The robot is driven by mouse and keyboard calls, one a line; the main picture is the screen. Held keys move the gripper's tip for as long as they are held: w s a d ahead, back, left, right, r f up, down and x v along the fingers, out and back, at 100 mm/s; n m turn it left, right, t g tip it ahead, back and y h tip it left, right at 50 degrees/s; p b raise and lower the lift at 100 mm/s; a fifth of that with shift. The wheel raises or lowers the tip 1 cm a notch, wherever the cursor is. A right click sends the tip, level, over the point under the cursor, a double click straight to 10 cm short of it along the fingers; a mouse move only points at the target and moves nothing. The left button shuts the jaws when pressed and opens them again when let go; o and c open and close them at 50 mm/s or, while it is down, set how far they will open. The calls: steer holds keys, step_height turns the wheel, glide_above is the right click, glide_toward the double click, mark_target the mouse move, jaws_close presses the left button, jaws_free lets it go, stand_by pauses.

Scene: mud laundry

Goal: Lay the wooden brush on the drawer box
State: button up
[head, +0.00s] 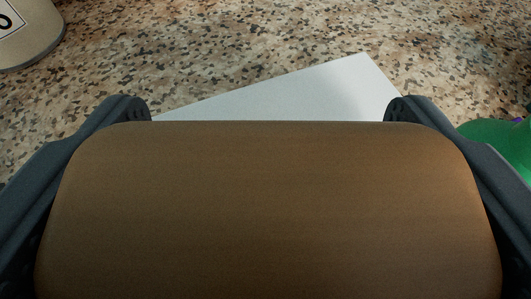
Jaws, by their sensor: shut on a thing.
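My gripper (267,112) shows as two dark grey fingers, one at each side of the head view. It is shut on the wooden brush (268,205), a broad brown block with rounded corners that fills the lower middle of the view. Only its smooth brown face shows; any bristles are hidden. A flat white surface (320,92) lies beyond and partly behind the brush, and I cannot tell whether it is the drawer box. I cannot tell whether the brush touches anything below.
A speckled tan stone counter (230,45) spreads across the back, mostly clear in the middle. A pale round container (32,38) with a black-edged label stands at the top left. A green object (503,145) with a bit of purple is at the right edge, close to the right finger.

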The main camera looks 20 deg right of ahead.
steer(key=shift+f, duration=0.1)
steer(key=o, duration=1)
steer(key=p+v, duration=0.1)
steer(key=v, duration=1.1)
steer(key=a+r+n+t+y, duration=0.1)
steer(key=a+r, duration=0.3)
steer(key=r, duration=0.3)
steer(key=s+a+r+y, duration=0.1)
steer(key=a+r, duration=0.2)
steer(key=r, duration=0.3)
steer(key=a+r+n+t+y, duration=0.1)
steer(key=a+r, duration=0.3)
steer(key=r, duration=0.3)
steer(key=s+a+r+n, duration=0.1)
steer(key=s+a+r, duration=0.2)
steer(key=s+r, duration=0.2)
steer(key=s+a+r+n+y, duration=0.1)
steer(key=s+a+r, duration=0.2)
steer(key=s+r, duration=0.3)
step_height(320, 180, up, 6)
steer(key=shift+s+a+f+t+y, duration=0.1)
steer(key=shift+s+a+t+y, duration=0.05)
steer(key=shift+t+y, duration=0.2)
